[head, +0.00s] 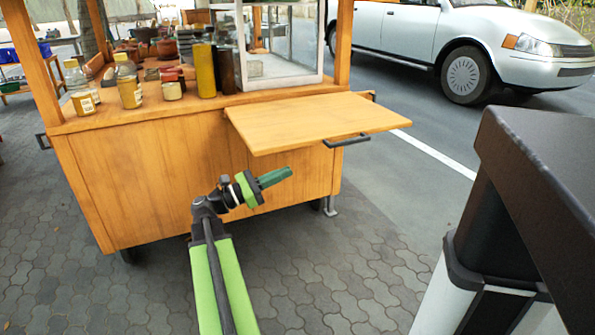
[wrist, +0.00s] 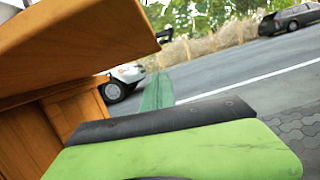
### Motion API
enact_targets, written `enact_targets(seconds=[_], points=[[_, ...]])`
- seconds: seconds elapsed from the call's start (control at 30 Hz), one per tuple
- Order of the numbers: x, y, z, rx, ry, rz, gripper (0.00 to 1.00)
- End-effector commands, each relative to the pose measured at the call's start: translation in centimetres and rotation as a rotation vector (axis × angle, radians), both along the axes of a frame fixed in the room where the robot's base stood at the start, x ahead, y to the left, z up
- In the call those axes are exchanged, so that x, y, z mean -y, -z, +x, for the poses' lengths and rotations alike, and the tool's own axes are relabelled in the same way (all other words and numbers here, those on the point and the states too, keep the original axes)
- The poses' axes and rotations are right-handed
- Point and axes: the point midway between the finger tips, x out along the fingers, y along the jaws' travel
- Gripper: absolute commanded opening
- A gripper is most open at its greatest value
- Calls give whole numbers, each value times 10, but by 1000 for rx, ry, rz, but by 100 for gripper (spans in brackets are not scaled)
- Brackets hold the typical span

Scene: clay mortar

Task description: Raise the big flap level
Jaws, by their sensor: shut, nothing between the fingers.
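The big flap (head: 318,120) is a flat wooden board on the front right of the wooden cart. In the head view it sticks out from the cart's top edge and looks about level. My gripper (head: 275,177), with green fingers, is shut and empty, below the flap and in front of the cart's panel. In the wrist view the flap's underside (wrist: 90,40) fills the upper left, and my shut green fingers (wrist: 157,92) point ahead below it, apart from it.
The cart's counter holds jars (head: 128,85), bottles (head: 205,70) and a glass case (head: 280,45). A dark-topped box (head: 540,180) stands close at the right. A silver car (head: 465,45) is on the road behind. Paving in front of the cart is clear.

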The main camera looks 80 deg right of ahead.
Motion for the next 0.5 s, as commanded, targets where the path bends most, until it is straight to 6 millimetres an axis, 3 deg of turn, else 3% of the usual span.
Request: enact_targets(seconds=[0.2,0.5], points=[[-18,7,22,1,-3,0,0],[-20,7,25,0,-4,0,0]])
